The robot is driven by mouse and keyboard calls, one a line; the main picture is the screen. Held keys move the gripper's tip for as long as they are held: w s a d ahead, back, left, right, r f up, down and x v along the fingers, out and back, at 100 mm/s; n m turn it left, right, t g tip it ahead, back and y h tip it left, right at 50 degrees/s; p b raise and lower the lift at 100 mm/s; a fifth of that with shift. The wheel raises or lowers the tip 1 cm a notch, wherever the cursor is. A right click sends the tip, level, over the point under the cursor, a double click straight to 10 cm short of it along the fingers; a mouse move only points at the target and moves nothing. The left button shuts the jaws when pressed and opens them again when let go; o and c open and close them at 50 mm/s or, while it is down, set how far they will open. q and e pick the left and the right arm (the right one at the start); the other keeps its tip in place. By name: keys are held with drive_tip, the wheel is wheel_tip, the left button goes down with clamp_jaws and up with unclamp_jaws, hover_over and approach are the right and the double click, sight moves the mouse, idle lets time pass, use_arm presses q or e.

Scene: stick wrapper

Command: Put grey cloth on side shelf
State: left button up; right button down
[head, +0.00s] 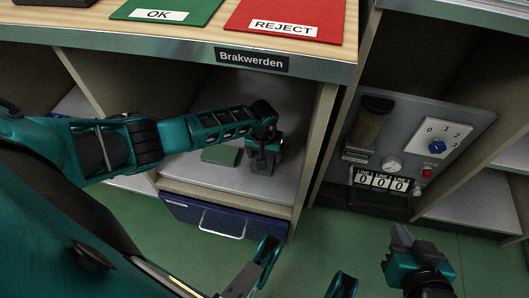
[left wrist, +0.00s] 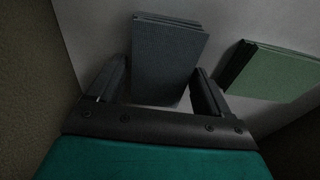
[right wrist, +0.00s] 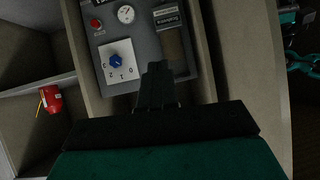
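The grey cloth (left wrist: 168,52) is a folded stack on the light shelf board (left wrist: 95,28), between the fingers of my left gripper (left wrist: 160,68). That gripper is open, with a narrow gap between its left finger and the cloth. In the head view my left gripper (head: 263,160) reaches into the compartment under the counter, and it largely hides the cloth. My right gripper (right wrist: 158,85) has its fingers together and empty; it also shows at the lower right of the head view (head: 400,240). I cannot tell for certain which board is the side shelf.
A folded green cloth (head: 222,155) lies just left of my left gripper. Below is a blue drawer (head: 205,215). The counter label (head: 251,58) reads "Brakwerden". A control panel (head: 410,145) and a grey, empty-looking shelf (head: 475,215) are on the right. A red object (right wrist: 50,98) shows in the right wrist view.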

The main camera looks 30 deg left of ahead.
use_arm(q)
drive_tip(key=shift+o, duration=1.2)
use_arm(e)
drive_tip(key=shift+s+f, duration=0.15)
drive_tip(key=shift+s+f, duration=0.1)
use_arm(q)
drive_tip(key=r+p, duration=0.1)
drive_tip(key=r, duration=0.1)
drive_tip(key=r+p, duration=0.1)
drive_tip(key=r, duration=0.1)
drive_tip(key=r+p, duration=0.1)
drive_tip(key=r, duration=0.1)
drive_tip(key=shift+s+r, duration=0.25)
drive_tip(key=shift+s, duration=0.05)
drive_tip(key=r, duration=0.2)
drive_tip(key=r+p, duration=0.2)
drive_tip(key=r, duration=0.1)
drive_tip(key=shift+s+d+r, duration=0.15)
drive_tip(key=shift+s+r, duration=0.2)
drive_tip(key=shift+s, duration=0.05)
use_arm(e)
drive_tip(key=shift+s+d+r+h, duration=0.1)
drive_tip(key=shift+d+r+h, duration=0.1)
drive_tip(key=shift+d+r, duration=0.35)
drive_tip(key=shift+s+d+r+h, duration=0.1)
drive_tip(key=shift+d+r+h, duration=0.15)
drive_tip(key=shift+r, duration=0.45)
drive_tip(key=shift+f, duration=0.1)
